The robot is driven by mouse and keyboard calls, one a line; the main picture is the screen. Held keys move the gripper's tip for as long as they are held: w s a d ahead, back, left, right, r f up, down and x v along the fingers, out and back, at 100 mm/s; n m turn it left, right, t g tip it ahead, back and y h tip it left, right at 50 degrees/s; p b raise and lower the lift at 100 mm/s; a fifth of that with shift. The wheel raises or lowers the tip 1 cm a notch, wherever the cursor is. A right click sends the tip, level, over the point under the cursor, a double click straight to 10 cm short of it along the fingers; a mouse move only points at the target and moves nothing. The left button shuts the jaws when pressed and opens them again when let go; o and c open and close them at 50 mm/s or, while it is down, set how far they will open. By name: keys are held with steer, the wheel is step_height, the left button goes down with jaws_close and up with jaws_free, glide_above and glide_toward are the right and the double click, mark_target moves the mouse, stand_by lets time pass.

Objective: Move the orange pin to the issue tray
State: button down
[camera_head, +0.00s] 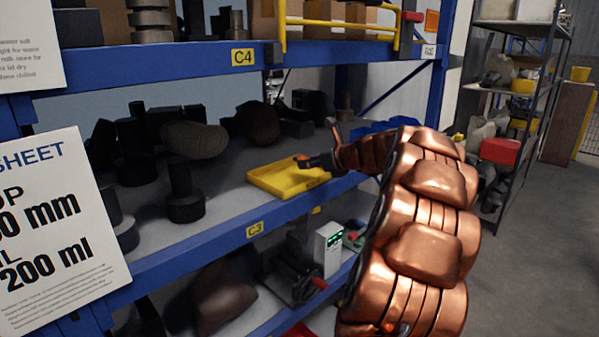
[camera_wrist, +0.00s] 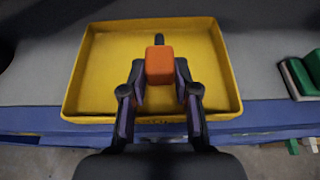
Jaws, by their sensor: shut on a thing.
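The orange pin (camera_wrist: 160,62) shows as an orange block with a dark stem end beyond it in the wrist view. My gripper (camera_wrist: 160,80) is shut on it, one finger on each side. A shallow yellow tray (camera_wrist: 90,85), which looks like the issue tray, lies below the pin in that view. In the head view my gripper (camera_head: 318,162) is over the right part of the yellow tray (camera_head: 270,183), near the shelf's front edge. The pin (camera_head: 301,158) is a small orange spot there. I cannot tell whether the pin touches the tray floor.
The tray sits on the blue-edged middle shelf (camera_head: 200,246). Dark cylindrical parts (camera_head: 185,195) stand to its left, with dark lumps behind. Green blocks (camera_wrist: 300,78) lie right of the tray in the wrist view. An upper shelf (camera_head: 170,65) hangs above.

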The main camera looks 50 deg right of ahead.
mark_target(301, 181)
steer(key=shift+w+a+f, duration=0.1)
steer(key=shift+w+a, duration=0.5)
steer(key=shift+w, duration=0.35)
steer(key=shift+w+a+f+p, duration=0.1)
steer(key=shift+w+f+p, duration=0.1)
steer(key=shift+f, duration=0.7)
steer(key=shift+w+f+p, duration=0.1)
steer(key=shift+f+p, duration=0.05)
steer(key=shift+f, duration=0.75)
steer(key=shift+f, duration=0.1)
steer(key=c, duration=0.9)
jaws_free()
steer(key=shift+o, duration=0.2)
steer(key=shift+s+r, duration=0.25)
steer(key=shift+s, duration=0.1)
steer(key=b+v, duration=0.2)
steer(key=v, duration=0.9)
steer(key=shift+s+a, duration=0.1)
